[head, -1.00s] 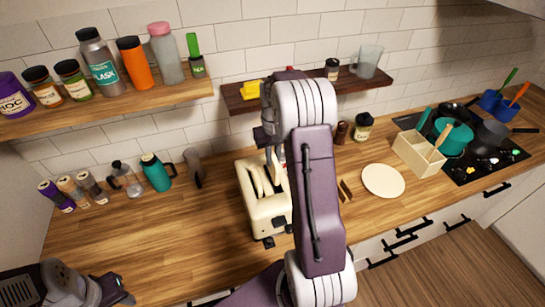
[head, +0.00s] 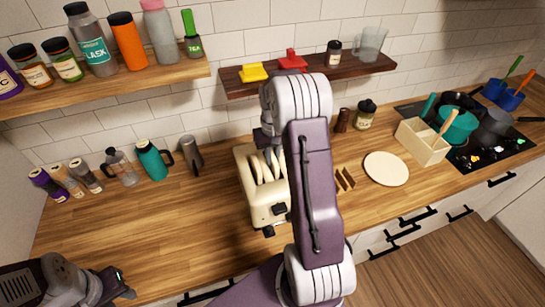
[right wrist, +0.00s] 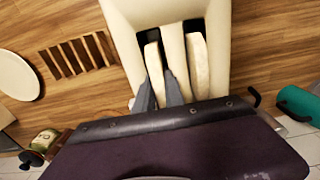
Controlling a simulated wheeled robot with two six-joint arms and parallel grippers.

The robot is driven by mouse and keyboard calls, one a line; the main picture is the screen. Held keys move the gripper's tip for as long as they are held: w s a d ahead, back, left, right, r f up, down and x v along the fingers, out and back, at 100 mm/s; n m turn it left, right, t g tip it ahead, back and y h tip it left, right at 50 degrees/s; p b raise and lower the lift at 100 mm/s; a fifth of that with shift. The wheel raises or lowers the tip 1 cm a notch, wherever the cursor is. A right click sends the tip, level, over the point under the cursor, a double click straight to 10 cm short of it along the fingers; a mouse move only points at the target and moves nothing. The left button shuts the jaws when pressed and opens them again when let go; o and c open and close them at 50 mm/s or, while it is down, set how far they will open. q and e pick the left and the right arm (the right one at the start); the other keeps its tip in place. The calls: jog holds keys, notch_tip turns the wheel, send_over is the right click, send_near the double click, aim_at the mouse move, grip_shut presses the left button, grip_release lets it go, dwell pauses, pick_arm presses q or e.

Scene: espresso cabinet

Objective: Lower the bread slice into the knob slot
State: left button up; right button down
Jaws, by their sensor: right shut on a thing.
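The cream toaster (head: 252,206) stands on the counter, partly hidden behind my right arm. It also shows in the right wrist view (right wrist: 222,25), with two long slots. One pale bread slice (right wrist: 153,62) is at the left slot in that view, between the fingers of my right gripper (right wrist: 160,94). This gripper is shut on it. A second slice (right wrist: 198,65) stands in the right slot. How deep the held slice sits is unclear. In the head view my right gripper (head: 271,150) is mostly hidden above the toaster. My left gripper (head: 122,284) is low at the left, away from the toaster.
A brown slotted rack (head: 345,179) and a white plate (head: 386,169) lie right of the toaster. A teal flask (head: 152,161) and a grey bottle (head: 191,155) stand to its left. A dark shelf (head: 232,85) hangs above. The front left counter is clear.

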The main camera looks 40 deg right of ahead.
jog(key=c, duration=1.3)
grip_release()
jog(key=shift+c, duration=0.2)
jog(key=o, duration=0.5)
jog(key=shift+r, duration=0.1)
notch_tip(320, 180, up, 8)
jog(key=p, duration=0.7)
